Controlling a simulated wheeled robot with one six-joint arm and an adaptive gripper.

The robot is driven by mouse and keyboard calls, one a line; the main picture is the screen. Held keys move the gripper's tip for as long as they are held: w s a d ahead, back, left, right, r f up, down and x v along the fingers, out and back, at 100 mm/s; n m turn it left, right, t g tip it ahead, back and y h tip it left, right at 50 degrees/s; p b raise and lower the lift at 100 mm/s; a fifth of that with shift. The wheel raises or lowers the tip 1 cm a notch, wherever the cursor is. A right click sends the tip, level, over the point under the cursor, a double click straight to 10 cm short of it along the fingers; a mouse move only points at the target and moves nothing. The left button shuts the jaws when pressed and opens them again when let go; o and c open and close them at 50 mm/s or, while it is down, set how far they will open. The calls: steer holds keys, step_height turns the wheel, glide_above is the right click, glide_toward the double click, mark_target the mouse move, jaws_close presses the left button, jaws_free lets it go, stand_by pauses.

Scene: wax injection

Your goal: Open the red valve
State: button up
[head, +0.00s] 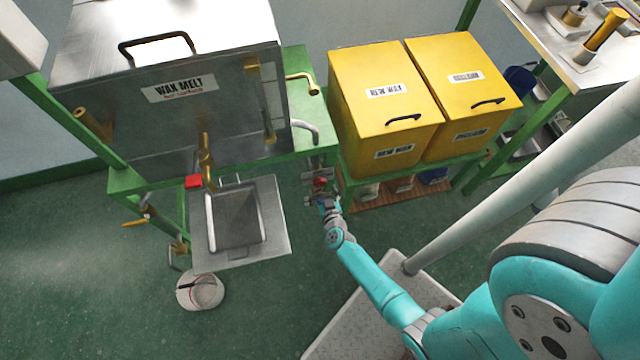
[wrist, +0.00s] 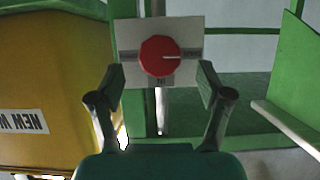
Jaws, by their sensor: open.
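The red valve is a round red knob (wrist: 160,56) with a white pointer line, mounted on a pale plate (wrist: 187,34) with small labels. In the wrist view the pointer line points to the right, toward one label. My gripper (wrist: 162,78) is open, with one finger to each side of the knob and below it in the picture. I cannot tell whether the fingers touch the knob or how far away it is. In the head view the red knob (head: 320,184) shows small at the green frame, with my gripper (head: 326,200) right by it, partly hiding it.
The wax melt tank (head: 190,120) stands left of the knob, with a metal tray (head: 275,240) below its tap. Yellow wax bins (head: 385,105) stand to the right on a green stand. Open floor lies at the front left.

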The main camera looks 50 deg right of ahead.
mark_target(320, 185)
steer(key=shift+x, duration=2.45)
steer(key=c, duration=1.2)
